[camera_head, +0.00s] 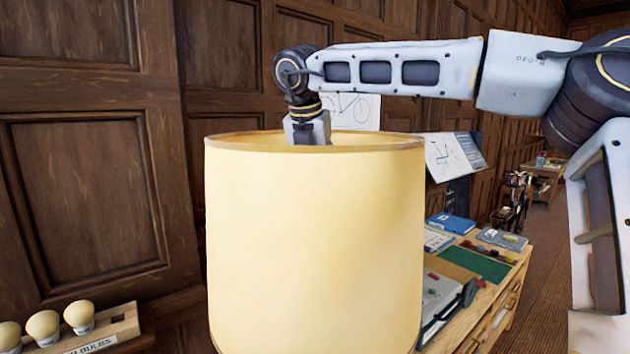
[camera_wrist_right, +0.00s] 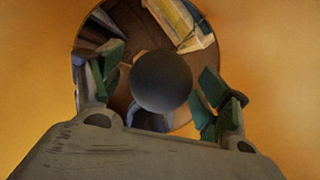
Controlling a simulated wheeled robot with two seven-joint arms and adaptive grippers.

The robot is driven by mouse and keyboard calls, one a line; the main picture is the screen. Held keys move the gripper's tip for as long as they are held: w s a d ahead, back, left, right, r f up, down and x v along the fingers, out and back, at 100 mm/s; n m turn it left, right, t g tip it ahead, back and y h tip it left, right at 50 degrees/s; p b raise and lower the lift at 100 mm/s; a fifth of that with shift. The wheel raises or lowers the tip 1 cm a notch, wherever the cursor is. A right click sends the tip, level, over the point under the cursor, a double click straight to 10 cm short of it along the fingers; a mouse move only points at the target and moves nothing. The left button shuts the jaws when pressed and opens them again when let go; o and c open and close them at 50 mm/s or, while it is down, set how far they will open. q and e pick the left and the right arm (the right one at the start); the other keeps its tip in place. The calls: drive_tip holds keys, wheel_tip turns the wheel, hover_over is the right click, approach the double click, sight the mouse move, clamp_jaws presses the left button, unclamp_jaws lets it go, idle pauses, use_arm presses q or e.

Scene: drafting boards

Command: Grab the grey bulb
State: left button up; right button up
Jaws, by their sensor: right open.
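The dark grey round bulb (camera_wrist_right: 161,81) shows in the right wrist view, inside the large cream lampshade (camera_head: 315,245). The shade hides the bulb in the head view. My right arm reaches over the shade's open top, and its gripper points down into it. In the right wrist view my right gripper (camera_wrist_right: 160,72) is open, with one green-padded finger on each side of the bulb. Gaps show between the bulb and both fingers. I cannot tell exactly how deep the fingers are relative to the bulb. My left gripper is not in view.
The shade wall surrounds the right gripper. A wooden rack (camera_head: 118,327) with several cream bulbs (camera_head: 79,316) stands at lower left. A wooden desk (camera_head: 505,290) with books, a green mat (camera_head: 476,264) and a grey case is behind the shade at right. Panelled walls stand behind.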

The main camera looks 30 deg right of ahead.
drive_tip(key=shift+c, duration=0.3)
drive_tip(key=c, duration=0.9)
drive_tip(key=shift+r, duration=0.15)
drive_tip(key=shift+r, duration=4.85)
drive_tip(key=shift+r, duration=0.1)
